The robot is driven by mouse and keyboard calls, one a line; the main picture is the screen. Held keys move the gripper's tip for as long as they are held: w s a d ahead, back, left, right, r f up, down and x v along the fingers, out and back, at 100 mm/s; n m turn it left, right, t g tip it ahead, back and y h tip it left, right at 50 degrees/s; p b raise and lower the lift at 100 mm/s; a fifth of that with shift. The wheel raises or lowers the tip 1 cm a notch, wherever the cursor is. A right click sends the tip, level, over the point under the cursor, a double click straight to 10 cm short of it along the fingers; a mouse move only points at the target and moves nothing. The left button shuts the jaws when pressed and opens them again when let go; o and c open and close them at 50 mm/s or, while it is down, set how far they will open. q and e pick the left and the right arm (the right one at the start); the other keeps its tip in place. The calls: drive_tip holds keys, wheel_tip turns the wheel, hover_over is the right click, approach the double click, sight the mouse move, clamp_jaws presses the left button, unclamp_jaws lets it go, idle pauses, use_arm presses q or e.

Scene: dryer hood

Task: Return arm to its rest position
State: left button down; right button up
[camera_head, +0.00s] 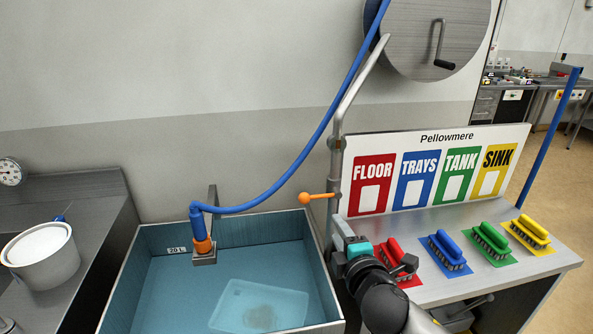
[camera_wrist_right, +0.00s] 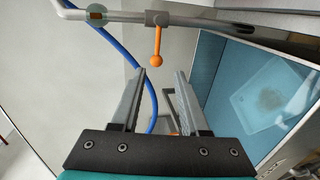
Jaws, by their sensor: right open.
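My right gripper (camera_head: 345,238) is in the head view between the sink basin and the brush table, in front of the metal pipe. In the right wrist view my right gripper (camera_wrist_right: 163,80) has its two fingers apart with nothing held between them. An orange valve lever (camera_head: 317,198) sticks out from the pipe to the left; it also shows in the right wrist view (camera_wrist_right: 158,50), beyond the fingertips. I cannot tell its exact distance from them. My left gripper is not in view.
The blue basin (camera_head: 150,300) holds water and a submerged clear tray (camera_head: 258,305). A blue hose (camera_head: 290,172) hangs over it. Red (camera_head: 392,254), blue (camera_head: 446,252), green (camera_head: 490,241) and yellow (camera_head: 530,232) brushes lie close to my right arm. A white bucket (camera_head: 50,262) stands left.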

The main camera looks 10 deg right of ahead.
drive_tip(key=s+f+m+g, duration=0.4)
drive_tip(key=s+f+m, duration=0.1)
drive_tip(key=s, duration=0.5)
drive_tip(key=s+f+m+g, duration=0.4)
drive_tip(key=s+f+m, duration=0.15)
drive_tip(key=s, duration=0.45)
drive_tip(key=s+f+m+g, duration=0.4)
drive_tip(key=s+m, duration=0.2)
drive_tip(key=s, duration=0.4)
wheel_tip(320, 180, down, 27)
drive_tip(key=s+g+b, duration=0.1)
drive_tip(key=s+b, duration=0.1)
drive_tip(key=b, duration=0.4)
drive_tip(key=s+d+f+b, duration=0.1)
drive_tip(key=s+f+b, duration=0.1)
drive_tip(key=s+f, duration=0.5)
drive_tip(key=s+d+f+g+b, duration=0.1)
drive_tip(key=s+f+b, duration=0.2)
drive_tip(key=s+f, duration=0.5)
wheel_tip(320, 180, down, 5)
drive_tip(key=shift+s+d+r+n+g, duration=0.1)
drive_tip(key=shift+s+d+n+g, duration=0.15)
drive_tip(key=shift+s+n+g, duration=0.1)
